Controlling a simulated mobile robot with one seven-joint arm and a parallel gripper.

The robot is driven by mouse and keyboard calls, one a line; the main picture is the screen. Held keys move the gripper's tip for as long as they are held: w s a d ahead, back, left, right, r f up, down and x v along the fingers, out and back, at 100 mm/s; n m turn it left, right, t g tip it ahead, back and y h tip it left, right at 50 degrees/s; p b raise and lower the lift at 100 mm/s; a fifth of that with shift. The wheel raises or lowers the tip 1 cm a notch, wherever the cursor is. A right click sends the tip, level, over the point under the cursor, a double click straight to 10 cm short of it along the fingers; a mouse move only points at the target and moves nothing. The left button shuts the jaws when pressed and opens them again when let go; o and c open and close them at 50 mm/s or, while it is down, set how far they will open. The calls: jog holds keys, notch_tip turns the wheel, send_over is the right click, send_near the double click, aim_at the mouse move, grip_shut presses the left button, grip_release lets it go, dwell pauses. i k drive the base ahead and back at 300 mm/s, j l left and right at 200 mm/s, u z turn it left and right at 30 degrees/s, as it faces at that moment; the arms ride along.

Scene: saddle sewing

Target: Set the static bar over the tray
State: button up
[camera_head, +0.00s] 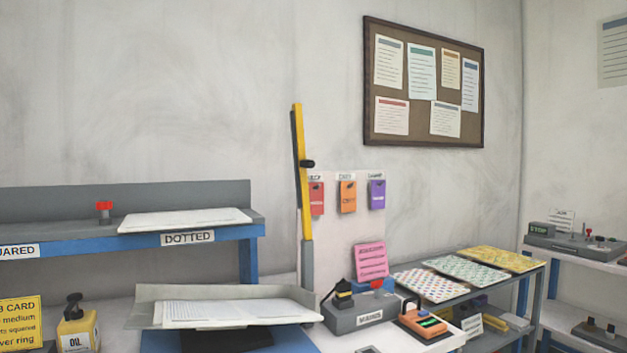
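A long yellow bar (303,150) with a dark strip along its left side stands nearly upright, tilted slightly left at the top. It looks like the static bar. A black knob (308,164) sits at its middle, and its lower end meets a grey post (307,265). A shallow grey tray (146,293) lies left of the post on the bench, with a stack of printed sheets (235,312) in it. The bar points up beside the tray's right end, not across it. My gripper is not in view.
A blue-fronted shelf (110,241) labelled DOTTED overhangs behind the tray, with a paper stack (185,220) on it. A yellow oil can (77,328) stands left. A grey MAINS box (358,312) and an orange device (422,322) stand right of the post.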

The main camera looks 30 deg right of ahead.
aim_at(300, 165)
jog(key=l+u, duration=0.1)
jog(key=l, duration=0.7)
jog(key=l+u, duration=0.1)
jog(key=l, duration=0.7)
jog(key=l+u, duration=0.1)
jog(key=l, duration=0.7)
jog(key=k+l+u, duration=0.1)
jog(key=l, duration=0.7)
jog(key=k, duration=0.05)
